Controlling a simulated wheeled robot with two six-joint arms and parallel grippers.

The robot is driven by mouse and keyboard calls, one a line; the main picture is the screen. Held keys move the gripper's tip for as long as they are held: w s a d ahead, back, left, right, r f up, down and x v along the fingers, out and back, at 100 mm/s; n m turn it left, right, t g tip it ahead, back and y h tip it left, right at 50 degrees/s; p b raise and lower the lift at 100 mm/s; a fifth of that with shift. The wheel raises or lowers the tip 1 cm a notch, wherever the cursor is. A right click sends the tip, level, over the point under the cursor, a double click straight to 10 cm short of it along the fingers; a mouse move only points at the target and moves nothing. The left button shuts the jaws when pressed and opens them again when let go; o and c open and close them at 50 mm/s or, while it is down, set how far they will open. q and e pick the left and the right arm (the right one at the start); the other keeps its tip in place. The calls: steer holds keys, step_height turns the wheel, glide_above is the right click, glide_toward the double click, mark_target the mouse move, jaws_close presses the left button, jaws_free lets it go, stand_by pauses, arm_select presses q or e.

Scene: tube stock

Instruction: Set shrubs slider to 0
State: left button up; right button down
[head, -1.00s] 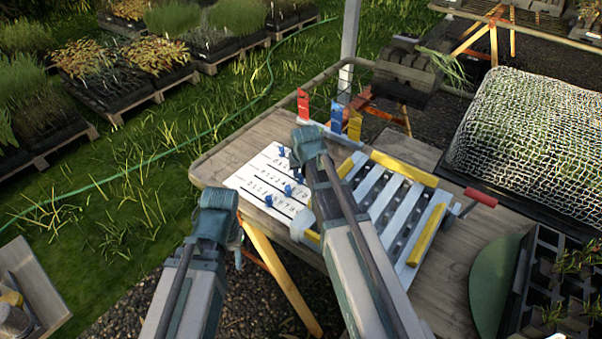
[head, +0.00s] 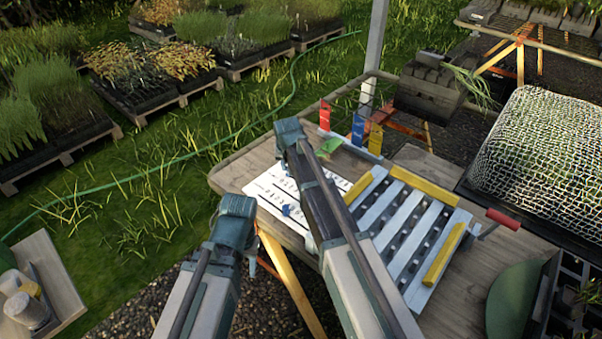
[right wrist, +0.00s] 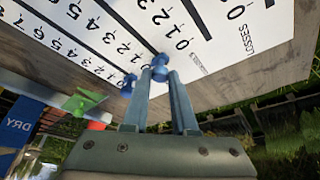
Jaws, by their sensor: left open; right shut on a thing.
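The white slider board (head: 265,186) lies on the wooden table, partly hidden by my right arm in the head view. In the right wrist view the board (right wrist: 215,25) shows rows of numbers and black slots. My right gripper (right wrist: 160,74) is shut on a blue slider knob (right wrist: 159,60), near the 0 end of a row; its row label is too small to read. A second blue knob (right wrist: 128,84) sits just left of it. Another knob (head: 287,209) shows in the head view. My left gripper (head: 236,222) hangs open and empty before the table's front edge; its fingertips are mostly hidden.
A slatted frame with yellow bars (head: 412,182) lies right of the board. Red (head: 325,115), blue (head: 358,128) and yellow (head: 375,138) tags stand behind, with a green piece (head: 328,147) beside them. A netted tray (head: 540,140) is at right.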

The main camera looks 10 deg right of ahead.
steer(key=shift+w+a, duration=0.15)
steer(key=shift+w, duration=0.05)
steer(key=c, duration=0.7)
jaws_free()
steer(key=shift+r, duration=0.1)
steer(key=p+v, duration=1.2)
steer(key=v, duration=0.1)
steer(key=shift+s+r+p, duration=0.2)
steer(key=shift+r+p, duration=0.1)
steer(key=shift+p, duration=0.1)
